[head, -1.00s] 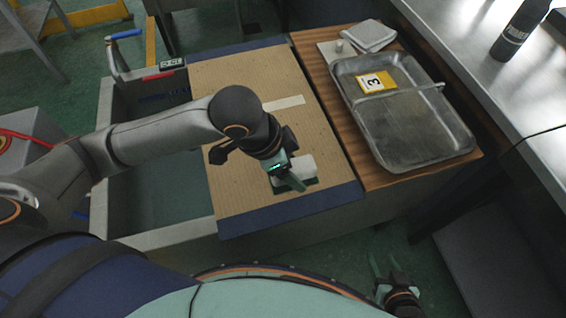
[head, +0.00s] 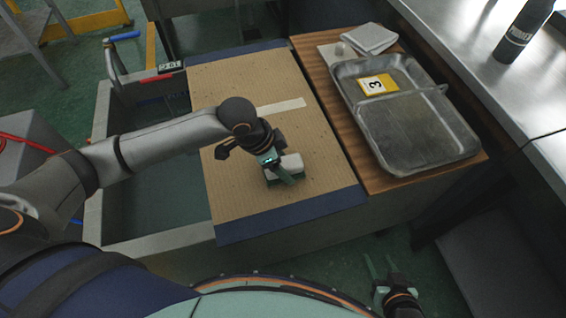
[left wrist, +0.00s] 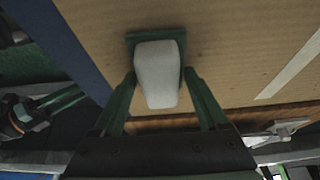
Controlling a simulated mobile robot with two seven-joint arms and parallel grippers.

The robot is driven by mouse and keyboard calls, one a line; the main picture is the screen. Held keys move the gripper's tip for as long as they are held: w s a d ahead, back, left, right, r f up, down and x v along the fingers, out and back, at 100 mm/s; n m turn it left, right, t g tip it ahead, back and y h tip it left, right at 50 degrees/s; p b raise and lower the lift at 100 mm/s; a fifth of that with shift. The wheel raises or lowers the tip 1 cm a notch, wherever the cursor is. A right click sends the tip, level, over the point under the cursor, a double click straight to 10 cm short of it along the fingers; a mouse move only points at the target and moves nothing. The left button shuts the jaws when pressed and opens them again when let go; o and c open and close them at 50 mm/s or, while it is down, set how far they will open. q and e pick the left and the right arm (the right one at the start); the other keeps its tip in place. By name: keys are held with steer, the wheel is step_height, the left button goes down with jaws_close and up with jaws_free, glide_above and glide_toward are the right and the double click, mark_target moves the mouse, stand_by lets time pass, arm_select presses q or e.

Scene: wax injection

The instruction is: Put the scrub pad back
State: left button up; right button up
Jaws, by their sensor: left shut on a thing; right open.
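The scrub pad (head: 291,163) is a white block with a green underside, over the tan board (head: 240,95) near its front end. My left gripper (head: 280,171) is shut on it. The left wrist view shows the white block (left wrist: 157,75) between the two green fingers, with the green part (left wrist: 133,42) showing behind it. I cannot tell whether the pad touches the board. My right gripper (head: 383,268) is open and empty, low at the front right, away from the board.
A white strip (head: 281,105) lies on the board. A metal tray (head: 418,141) with a yellow "3" card (head: 377,84) stands on the wooden top to the right. A folded cloth (head: 368,39) lies behind it. An open basin (head: 145,205) is at the left.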

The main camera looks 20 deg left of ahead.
arm_select(q)
steer(key=o, duration=1.2)
steer(key=shift+f, duration=0.1)
steer(key=p+v, duration=0.2)
steer(key=v, duration=1)
steer(key=shift+w+r, duration=0.1)
steer(key=shift+r, duration=0.15)
